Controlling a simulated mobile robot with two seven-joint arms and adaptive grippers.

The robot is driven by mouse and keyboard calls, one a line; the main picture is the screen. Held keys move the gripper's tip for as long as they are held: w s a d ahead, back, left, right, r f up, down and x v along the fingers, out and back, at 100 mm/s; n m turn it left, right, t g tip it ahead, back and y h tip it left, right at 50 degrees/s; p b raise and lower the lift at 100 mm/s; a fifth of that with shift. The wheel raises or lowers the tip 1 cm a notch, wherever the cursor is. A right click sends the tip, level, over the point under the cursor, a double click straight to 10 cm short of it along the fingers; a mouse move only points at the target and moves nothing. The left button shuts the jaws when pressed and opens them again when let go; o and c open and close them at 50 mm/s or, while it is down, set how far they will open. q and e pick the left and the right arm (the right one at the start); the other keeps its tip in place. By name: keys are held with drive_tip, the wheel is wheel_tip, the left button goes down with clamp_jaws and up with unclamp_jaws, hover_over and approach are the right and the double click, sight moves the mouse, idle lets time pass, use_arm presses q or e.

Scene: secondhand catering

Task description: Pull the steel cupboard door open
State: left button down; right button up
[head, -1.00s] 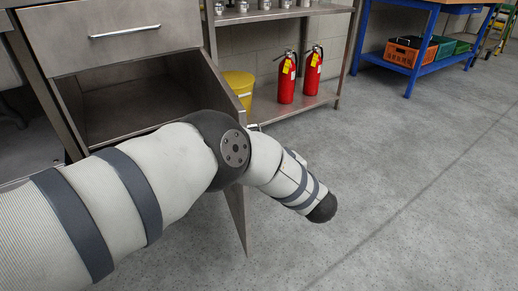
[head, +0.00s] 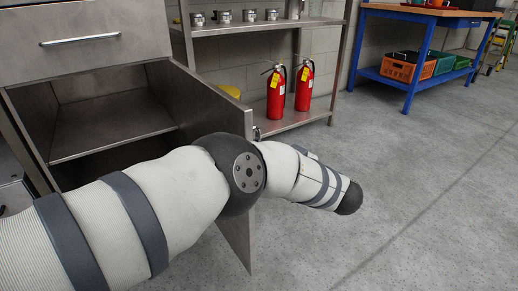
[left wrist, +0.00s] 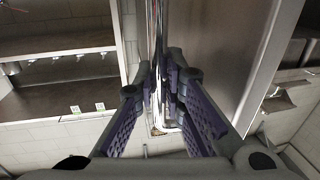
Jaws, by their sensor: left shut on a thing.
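The steel cupboard door (head: 205,98) stands open in the head view, hinged on the right side of the cupboard (head: 110,112), with its inner face showing. My left arm crosses in front of its lower part. In the left wrist view the door panel (left wrist: 215,55) rises beside an upright metal handle (left wrist: 157,45). My left gripper (left wrist: 158,88) has its purple-padded fingers on both sides of the handle and is shut on it. In the head view this grip is hidden behind the door and arm. My right gripper is in neither view.
A closed drawer (head: 80,45) is above the cupboard opening. A steel shelf unit (head: 290,121) with two red fire extinguishers (head: 276,95) stands right of the door. A blue workbench (head: 408,80) with crates is farther right. The grey floor at right is clear.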

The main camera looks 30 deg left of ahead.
use_arm(q)
drive_tip(key=c, duration=1.6)
unclamp_jaws()
drive_tip(key=shift+a, duration=0.1)
drive_tip(key=shift+c, duration=0.2)
drive_tip(key=v, duration=0.7)
drive_tip(key=shift+d, duration=0.25)
drive_tip(key=shift+s, duration=0.1)
